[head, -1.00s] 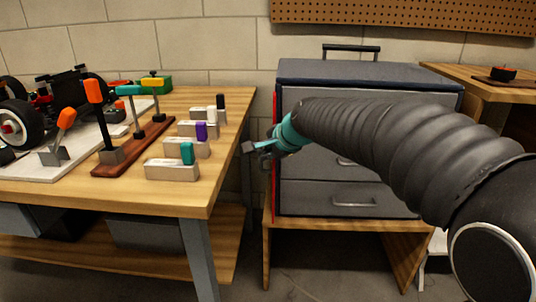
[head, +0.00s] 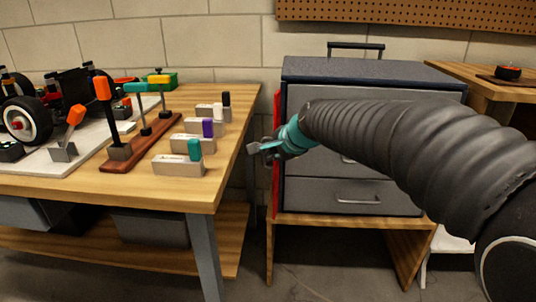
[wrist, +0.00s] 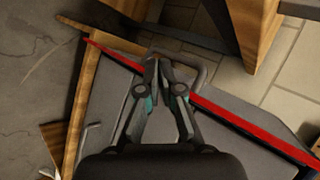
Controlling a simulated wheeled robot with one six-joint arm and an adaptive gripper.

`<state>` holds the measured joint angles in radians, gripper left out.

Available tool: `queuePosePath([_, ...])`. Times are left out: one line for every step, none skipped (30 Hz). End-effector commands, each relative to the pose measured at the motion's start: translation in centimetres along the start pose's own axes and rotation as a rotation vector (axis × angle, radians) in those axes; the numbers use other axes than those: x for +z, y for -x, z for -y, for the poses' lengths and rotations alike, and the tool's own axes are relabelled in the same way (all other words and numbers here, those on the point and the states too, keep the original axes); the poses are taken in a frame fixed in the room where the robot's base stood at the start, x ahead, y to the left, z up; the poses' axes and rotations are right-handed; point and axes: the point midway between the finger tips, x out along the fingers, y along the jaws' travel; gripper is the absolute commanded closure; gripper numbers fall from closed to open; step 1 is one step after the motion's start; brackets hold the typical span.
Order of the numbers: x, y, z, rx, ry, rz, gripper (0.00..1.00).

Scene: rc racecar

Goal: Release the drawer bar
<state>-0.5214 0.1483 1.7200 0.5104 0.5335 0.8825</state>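The drawer bar is a long red strip (head: 277,160) running down the left front edge of the grey drawer cabinet (head: 420,205). In the wrist view the red bar (wrist: 245,122) crosses diagonally, with a grey loop handle (wrist: 202,72) standing beside it. The fingers hide that part of the loop. My arm covers much of the upper drawers.
The cabinet stands on a wooden stand (head: 418,250). A wooden workbench (head: 232,120) to the left holds a racecar (head: 70,95), upright tools and several small labelled blocks. A narrow gap separates bench and cabinet. Another wooden table (head: 480,95) is at right.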

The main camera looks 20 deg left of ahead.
Motion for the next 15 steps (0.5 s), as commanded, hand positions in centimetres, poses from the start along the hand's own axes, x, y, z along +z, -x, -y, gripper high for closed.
queuePosePath([0.3,1.4,0.2,-0.004,0.002,0.0,1.0])
queuePosePath([0.4,2.0,0.3,-0.003,0.003,0.0,1.0])
queuePosePath([0.5,2.9,0.3,-0.003,0.002,-0.001,1.0])
queuePosePath([0.5,3.5,0.2,-0.003,0.001,-0.002,1.0])
queuePosePath([0.5,4.2,0.2,-0.003,0.0,-0.002,1.0])
queuePosePath([0.5,5.0,0.2,-0.002,-0.002,-0.004,1.0])
queuePosePath([0.5,5.6,0.2,-0.003,-0.003,-0.005,1.0])
queuePosePath([0.5,6.2,0.2,-0.003,-0.004,-0.006,1.0])
queuePosePath([0.6,6.9,0.1,-0.001,-0.004,-0.007,1.0])
queuePosePath([0.6,7.3,0.1,-0.001,-0.004,-0.006,1.0])
queuePosePath([0.7,7.8,0.1,0.0,-0.004,-0.006,1.0])
queuePosePath([0.8,8.3,0.1,-0.001,-0.004,-0.006,1.0])
queuePosePath([0.9,8.6,0.1,-0.001,-0.003,-0.006,1.0])
queuePosePath([0.9,8.9,0.2,-0.001,-0.003,-0.006,1.0])
queuePosePath([1.0,9.2,0.1,0.0,-0.003,-0.005,1.0])
